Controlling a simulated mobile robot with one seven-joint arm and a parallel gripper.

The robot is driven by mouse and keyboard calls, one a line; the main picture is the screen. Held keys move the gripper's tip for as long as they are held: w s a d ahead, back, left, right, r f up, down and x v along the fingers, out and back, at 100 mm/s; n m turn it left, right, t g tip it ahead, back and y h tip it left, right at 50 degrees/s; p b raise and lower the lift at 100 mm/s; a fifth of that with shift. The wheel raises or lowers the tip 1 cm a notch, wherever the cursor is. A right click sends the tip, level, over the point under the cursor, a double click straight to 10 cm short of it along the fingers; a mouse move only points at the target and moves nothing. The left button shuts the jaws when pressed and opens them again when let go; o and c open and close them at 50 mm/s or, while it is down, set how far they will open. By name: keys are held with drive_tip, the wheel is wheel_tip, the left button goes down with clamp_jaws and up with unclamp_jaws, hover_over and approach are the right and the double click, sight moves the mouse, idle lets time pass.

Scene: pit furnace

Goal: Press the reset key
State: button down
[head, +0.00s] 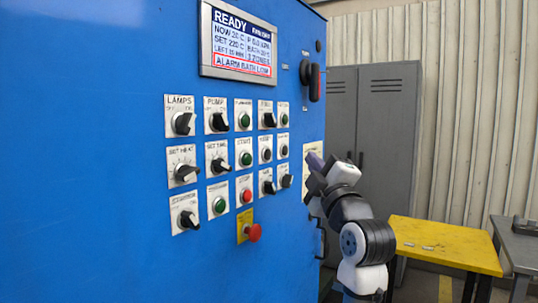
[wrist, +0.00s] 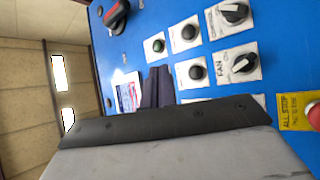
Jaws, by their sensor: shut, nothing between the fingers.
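The blue control panel (head: 120,120) carries rows of knobs and push buttons on white plates. Round dark buttons stand in its right columns, such as one dark button (head: 283,150) and another below it (head: 286,181). Their labels are too small to read, so I cannot tell which is the reset key. My gripper (head: 316,164) is shut and empty, in front of the panel's right edge. In the wrist view its dark fingers (wrist: 158,87) lie together beside a round dark button (wrist: 195,73); contact cannot be told.
The display (head: 240,45) reads READY and ALARM BATH LOW. A red emergency stop (head: 253,232) sits low on the panel, and a black-and-red handle (head: 315,82) high at right. Grey lockers (head: 385,120) and a yellow table (head: 440,242) stand to the right.

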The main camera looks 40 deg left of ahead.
drive_tip(key=a+p, duration=0.1)
drive_tip(key=a, duration=0.6)
drive_tip(key=shift+s+a, duration=0.25)
drive_tip(key=shift+a, duration=0.15)
drive_tip(key=shift+a, duration=0.15)
idle(1.6)
drive_tip(key=shift+a, duration=0.3)
drive_tip(key=shift+a, duration=0.35)
idle(0.8)
drive_tip(key=shift+d, duration=0.75)
drive_tip(key=d+b, duration=0.1)
drive_tip(key=d, duration=0.4)
drive_tip(key=shift+w, duration=0.15)
